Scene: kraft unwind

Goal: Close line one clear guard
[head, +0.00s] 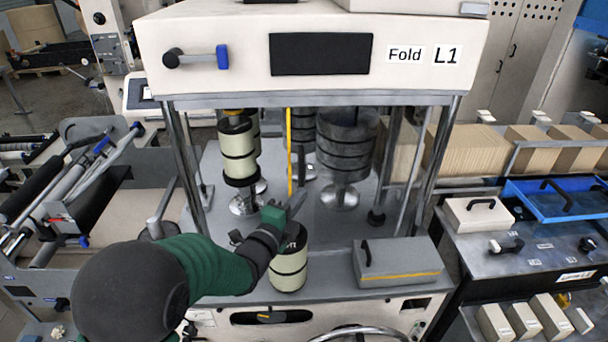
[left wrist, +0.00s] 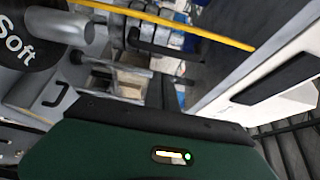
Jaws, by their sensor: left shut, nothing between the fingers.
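The fold machine (head: 420,60) is labelled "Fold L1". A yellow upright strip (head: 289,150) stands in its front opening, and the area right of it looks tinted, like a clear panel. The panel's outline is faint, so I cannot tell exactly how far the guard stands open. A yellow bar (left wrist: 180,22) also crosses the top of the left wrist view. My left gripper (head: 297,201) is shut and empty, close to the strip's lower end; whether it touches is unclear. My right gripper is out of view.
A cream roller (head: 289,270) stands just below my left gripper. Another cream roller (head: 238,150) and dark rollers (head: 347,145) are inside the machine. A grey box with a handle (head: 397,262) sits on the front ledge. A blue tray (head: 560,198) is at right.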

